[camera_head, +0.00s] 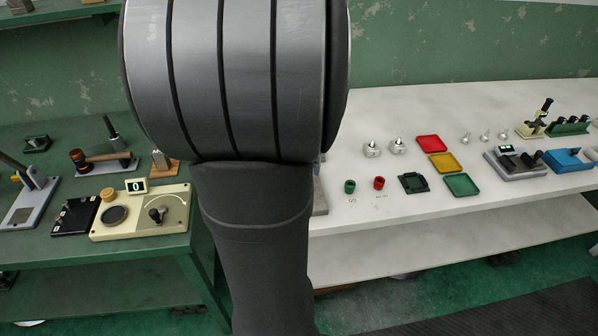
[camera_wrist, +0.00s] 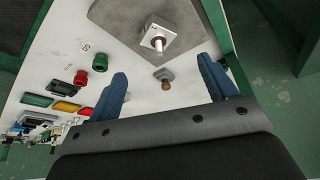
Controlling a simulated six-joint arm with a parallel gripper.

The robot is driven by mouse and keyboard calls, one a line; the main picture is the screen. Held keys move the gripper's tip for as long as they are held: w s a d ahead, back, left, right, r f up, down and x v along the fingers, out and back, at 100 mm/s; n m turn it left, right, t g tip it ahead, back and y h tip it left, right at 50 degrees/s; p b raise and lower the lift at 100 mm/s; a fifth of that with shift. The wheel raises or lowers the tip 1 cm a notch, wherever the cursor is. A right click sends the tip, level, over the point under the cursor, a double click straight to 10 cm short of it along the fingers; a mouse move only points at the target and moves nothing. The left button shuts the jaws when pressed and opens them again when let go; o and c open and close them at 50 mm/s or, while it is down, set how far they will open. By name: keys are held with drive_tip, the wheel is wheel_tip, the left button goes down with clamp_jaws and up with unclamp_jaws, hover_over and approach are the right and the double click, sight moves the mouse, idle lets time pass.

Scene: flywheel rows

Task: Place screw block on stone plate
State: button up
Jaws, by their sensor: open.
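A grey stone plate (camera_wrist: 120,18) lies on the white table at the top of the wrist view. A silvery square block with a brownish upright post (camera_wrist: 172,38) stands on it. A smaller grey block with a brown round end (camera_wrist: 163,74) sits on the white table just off the plate's edge. I cannot tell for sure which of the two is the screw block. My gripper (camera_wrist: 162,68) is open and empty, its blue fingers on either side of the smaller block in the picture, apart from it. In the head view my arm hides both blocks and most of the plate.
Left of the fingers are a green cup (camera_wrist: 100,62) and a red cup (camera_wrist: 81,78). Green, yellow (camera_head: 445,162) and red trays lie beyond. A green bench (camera_head: 60,262) with instruments stands at left. The white table's front edge (camera_head: 450,212) is clear.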

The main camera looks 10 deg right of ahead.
drive_tip(key=shift+v, duration=2.4)
drive_tip(key=x, duration=1.2)
drive_tip(key=shift+f, duration=0.2)
drive_tip(key=shift+r, duration=0.1)
drive_tip(key=shift+r, duration=0.1)
